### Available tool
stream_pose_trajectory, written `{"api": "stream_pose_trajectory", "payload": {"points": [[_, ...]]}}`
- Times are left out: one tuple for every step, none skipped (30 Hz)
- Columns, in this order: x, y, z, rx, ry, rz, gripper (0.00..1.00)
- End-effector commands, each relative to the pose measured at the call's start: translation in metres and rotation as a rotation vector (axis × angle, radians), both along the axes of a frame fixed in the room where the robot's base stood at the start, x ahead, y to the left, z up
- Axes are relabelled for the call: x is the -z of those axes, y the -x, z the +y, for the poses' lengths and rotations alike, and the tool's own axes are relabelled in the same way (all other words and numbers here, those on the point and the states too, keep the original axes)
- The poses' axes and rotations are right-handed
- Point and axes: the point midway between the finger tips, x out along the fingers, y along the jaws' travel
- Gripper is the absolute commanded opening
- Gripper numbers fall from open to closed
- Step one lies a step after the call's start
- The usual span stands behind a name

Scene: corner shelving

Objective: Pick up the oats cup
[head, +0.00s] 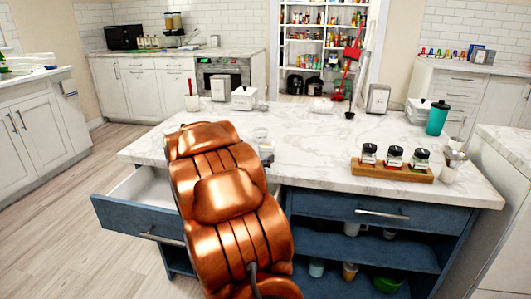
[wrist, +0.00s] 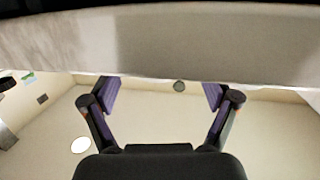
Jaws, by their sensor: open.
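I cannot pick out a cup that is clearly the oats cup. A clear container (head: 260,134) stands on the marble counter just right of my arm. A light cup (head: 316,267) and a tan cup (head: 350,271) sit on the lower island shelf, with small cups (head: 351,229) on the shelf above; their contents are too small to tell. My gripper (wrist: 160,95) is open in the wrist view, with nothing between its fingers. In the head view my copper-coloured arm hides the gripper and part of the counter.
A blue drawer (head: 140,220) stands open at the island's left. A wooden holder (head: 391,170) with three jars, a teal bottle (head: 437,118) and a napkin dispenser (head: 377,98) stand on the counter (head: 320,150). Its middle is mostly clear. A pale surface (wrist: 160,40) spans the wrist view's top.

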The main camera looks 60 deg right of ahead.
Motion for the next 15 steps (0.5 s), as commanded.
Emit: {"api": "stream_pose_trajectory", "payload": {"points": [[0.001, 0.0, -0.005, 0.001, 0.001, 0.0, 0.87], [0.002, -0.001, -0.008, 0.0, 0.001, 0.001, 0.87], [0.002, -0.002, -0.01, -0.001, 0.001, 0.001, 0.87], [0.002, -0.002, -0.012, -0.002, 0.001, 0.002, 0.87], [0.002, -0.002, -0.014, -0.002, 0.001, 0.002, 0.87], [0.003, -0.002, -0.017, -0.001, 0.001, 0.002, 0.87], [0.004, -0.002, -0.02, 0.0, 0.001, 0.002, 0.87], [0.004, -0.002, -0.023, 0.0, 0.001, 0.001, 0.87], [0.006, -0.002, -0.027, 0.0, 0.0, 0.001, 0.87], [0.007, -0.002, -0.031, 0.0, -0.001, 0.0, 0.87], [0.007, -0.002, -0.036, 0.0, -0.001, 0.0, 0.87], [0.008, -0.002, -0.041, 0.0, -0.002, 0.0, 0.87], [0.009, -0.002, -0.044, 0.0, -0.001, 0.0, 0.87], [0.009, -0.002, -0.048, 0.001, -0.001, 0.001, 0.87], [0.01, -0.003, -0.053, 0.001, -0.001, 0.002, 0.87]]}}
